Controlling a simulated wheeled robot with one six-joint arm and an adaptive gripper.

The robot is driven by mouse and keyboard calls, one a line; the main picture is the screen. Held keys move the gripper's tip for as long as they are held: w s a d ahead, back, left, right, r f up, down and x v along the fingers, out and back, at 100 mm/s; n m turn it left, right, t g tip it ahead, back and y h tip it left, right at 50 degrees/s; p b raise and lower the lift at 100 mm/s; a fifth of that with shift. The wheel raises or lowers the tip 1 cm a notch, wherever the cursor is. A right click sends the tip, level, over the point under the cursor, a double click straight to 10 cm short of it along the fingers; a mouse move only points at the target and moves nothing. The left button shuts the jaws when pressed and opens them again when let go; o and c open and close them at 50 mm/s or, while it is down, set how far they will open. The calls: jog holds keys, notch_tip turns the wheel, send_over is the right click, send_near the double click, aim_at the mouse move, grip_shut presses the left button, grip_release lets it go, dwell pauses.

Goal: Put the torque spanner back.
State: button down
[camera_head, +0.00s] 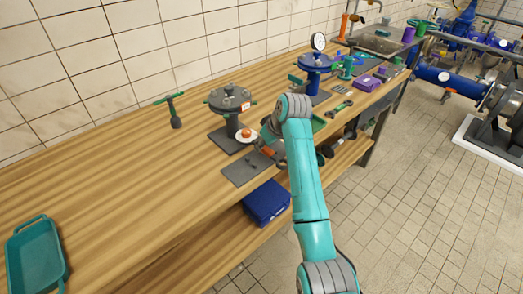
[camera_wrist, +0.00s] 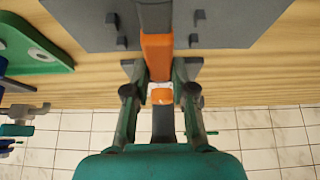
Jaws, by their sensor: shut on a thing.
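The torque spanner shows in the wrist view as a long grey bar with an orange section (camera_wrist: 157,52). My gripper (camera_wrist: 160,78) is shut on it around the orange section. In the head view my gripper (camera_head: 268,147) is at the front edge of the bench, with a bit of orange (camera_head: 267,152) at it; the arm hides much of the rest. A flat dark grey plate (camera_head: 239,174) with small pegs lies just left of the gripper. In the wrist view the plate (camera_wrist: 85,22) has short pegs on both sides of the bar. I cannot tell whether the bar touches it.
A round grey flange fixture (camera_head: 230,99) and a white dish (camera_head: 239,138) with an orange item stand behind the plate. A blue fixture with a gauge (camera_head: 316,62) is farther back. A blue case (camera_head: 266,203) sits on the lower shelf.

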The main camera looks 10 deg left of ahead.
jog(key=shift+w+a, duration=0.3)
jog(key=shift+a, duration=0.15)
jog(key=shift+f, duration=1.7)
jog(key=shift+f, duration=0.1)
jog(key=c, duration=1)
grip_release()
jog(key=shift+d+f, duration=0.1)
jog(key=v, duration=1.2)
jog(key=shift+s, duration=0.1)
